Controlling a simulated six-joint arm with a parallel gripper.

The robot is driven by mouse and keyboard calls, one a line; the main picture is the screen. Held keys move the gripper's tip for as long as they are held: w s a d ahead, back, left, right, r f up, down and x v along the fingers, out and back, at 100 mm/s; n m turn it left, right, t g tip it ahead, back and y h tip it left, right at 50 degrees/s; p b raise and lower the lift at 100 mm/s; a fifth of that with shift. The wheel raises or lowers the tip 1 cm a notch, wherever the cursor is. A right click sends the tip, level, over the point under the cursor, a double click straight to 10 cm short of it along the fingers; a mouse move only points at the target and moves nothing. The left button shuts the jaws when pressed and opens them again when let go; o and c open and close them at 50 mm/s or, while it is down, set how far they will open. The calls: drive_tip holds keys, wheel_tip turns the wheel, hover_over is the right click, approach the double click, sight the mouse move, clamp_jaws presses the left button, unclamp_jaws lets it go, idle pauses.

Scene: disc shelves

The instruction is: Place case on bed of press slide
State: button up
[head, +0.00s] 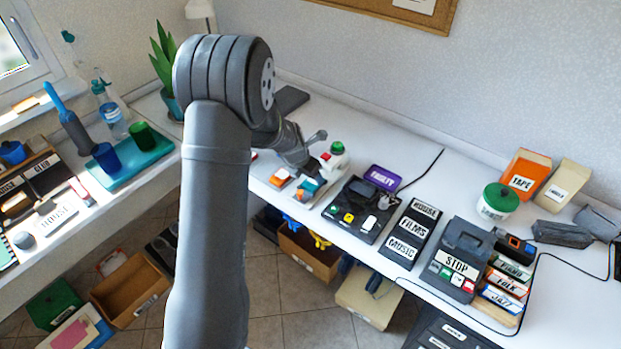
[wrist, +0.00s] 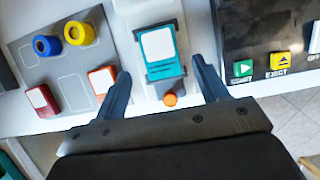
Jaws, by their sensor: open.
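A teal case (wrist: 160,57) with a white label lies on a dark grey slide bed (wrist: 170,86) in the wrist view. An orange knob (wrist: 170,99) is at the bed's near end. My gripper (wrist: 160,67) is open, with one finger on each side of the case. Both fingers look apart from it, with a wider gap on the left. In the head view, my gripper (head: 308,170) is over the small cases, and the teal case (head: 310,186) shows partly below it. The rest of the press is hard to make out.
A black panel (wrist: 245,45) with buttons is close on the right. Label blocks and a STOP-marked machine (head: 459,262) stand farther right.

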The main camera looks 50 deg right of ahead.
sight(312, 182)
drive_tip(key=v, duration=0.8)
drive_tip(key=x, duration=1.2)
drive_tip(key=shift+f, duration=0.25)
wheel_tip(312, 182, up, 2)
drive_tip(key=shift+r, duration=0.45)
